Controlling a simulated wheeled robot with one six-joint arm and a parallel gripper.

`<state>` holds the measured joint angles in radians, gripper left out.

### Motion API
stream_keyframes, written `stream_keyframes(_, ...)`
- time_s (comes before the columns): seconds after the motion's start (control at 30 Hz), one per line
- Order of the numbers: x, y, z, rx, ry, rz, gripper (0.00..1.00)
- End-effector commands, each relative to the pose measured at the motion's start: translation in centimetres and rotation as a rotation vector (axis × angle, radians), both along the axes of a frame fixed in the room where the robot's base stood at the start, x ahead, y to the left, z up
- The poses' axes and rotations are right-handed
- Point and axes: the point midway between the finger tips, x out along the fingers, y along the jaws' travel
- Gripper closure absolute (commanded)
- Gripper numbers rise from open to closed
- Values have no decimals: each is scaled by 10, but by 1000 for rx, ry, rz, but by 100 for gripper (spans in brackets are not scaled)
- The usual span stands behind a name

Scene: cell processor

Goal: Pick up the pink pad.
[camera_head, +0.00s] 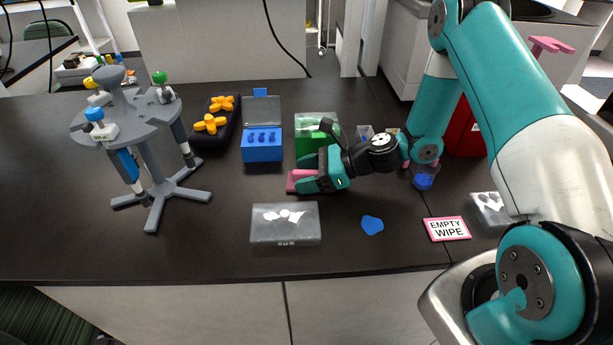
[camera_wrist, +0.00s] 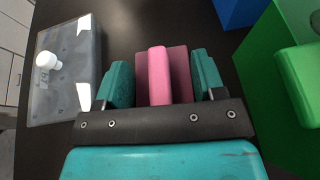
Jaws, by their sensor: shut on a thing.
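The pink pad (camera_head: 293,181) shows at the middle of the dark bench in the head view, partly hidden by my gripper (camera_head: 313,175). In the wrist view, the pink pad (camera_wrist: 158,75) lies between the two teal fingers of my gripper (camera_wrist: 162,82), with a lighter raised strip along its middle. My gripper is shut on the pad. I cannot tell whether the pad touches the bench top or is slightly above it.
A clear-lidded box (camera_head: 285,224) stands in front of the pad. A green box (camera_head: 316,128) and a blue box (camera_head: 262,146) stand behind it. A grey pipette stand (camera_head: 150,170) is at left. A blue piece (camera_head: 372,225) and an "EMPTY WIPE" card (camera_head: 447,229) lie at right.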

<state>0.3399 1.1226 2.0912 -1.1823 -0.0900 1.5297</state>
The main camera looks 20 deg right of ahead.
Motion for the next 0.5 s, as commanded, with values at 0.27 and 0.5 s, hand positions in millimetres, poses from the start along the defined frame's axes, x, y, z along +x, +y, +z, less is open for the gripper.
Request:
stream_keyframes(0.27,1,0,21,-1,-4,1,60)
stream_keyframes(0.5,1,0,80,-3,-10,0,60)
